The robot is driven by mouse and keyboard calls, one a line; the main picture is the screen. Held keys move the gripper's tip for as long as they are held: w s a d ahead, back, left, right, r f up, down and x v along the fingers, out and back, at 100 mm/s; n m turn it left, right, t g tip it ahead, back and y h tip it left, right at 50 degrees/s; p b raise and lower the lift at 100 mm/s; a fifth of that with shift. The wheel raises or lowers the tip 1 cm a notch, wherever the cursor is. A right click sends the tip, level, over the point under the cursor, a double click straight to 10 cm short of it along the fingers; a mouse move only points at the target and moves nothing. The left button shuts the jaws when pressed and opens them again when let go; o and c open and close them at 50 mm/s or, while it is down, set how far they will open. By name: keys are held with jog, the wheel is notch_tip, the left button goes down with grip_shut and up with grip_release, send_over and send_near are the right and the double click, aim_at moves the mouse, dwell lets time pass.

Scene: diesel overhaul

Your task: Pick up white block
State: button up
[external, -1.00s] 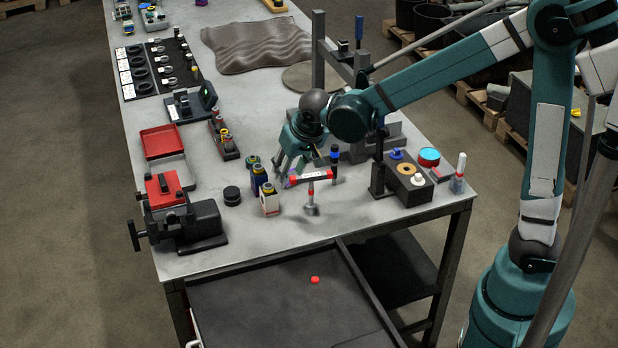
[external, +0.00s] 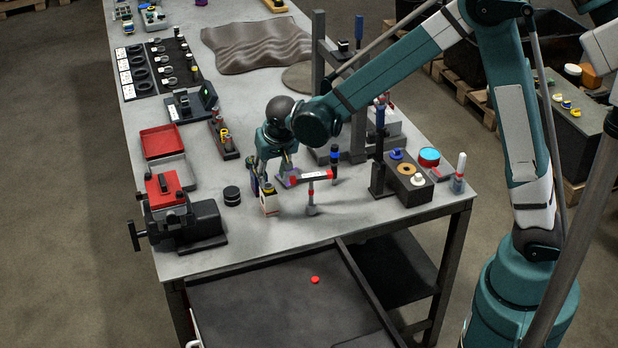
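No plain white block can be made out for sure. The nearest match is a small upright white-sided container (external: 269,205) with a dark and yellow top, standing on the bench in the external view. My gripper (external: 274,176) points down just behind and above it. Its fingers look spread apart, and I see nothing held between them. The fingers partly hide the dark bottles behind the white container. A small purple piece (external: 289,181) lies beside the right finger.
A red-and-white T-shaped piece (external: 311,178) stands close on the right. A black round puck (external: 232,196) and a red-topped vise (external: 168,190) are to the left. A black stand and block (external: 409,190) are farther right.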

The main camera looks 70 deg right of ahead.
aim_at(269, 187)
jog(key=shift+x, duration=3.4)
jog(key=shift+p+x, duration=0.3)
jog(key=shift+x, duration=2.3)
jog(key=c, duration=0.9)
jog(key=shift+r, duration=0.15)
jog(key=shift+r, duration=4.95)
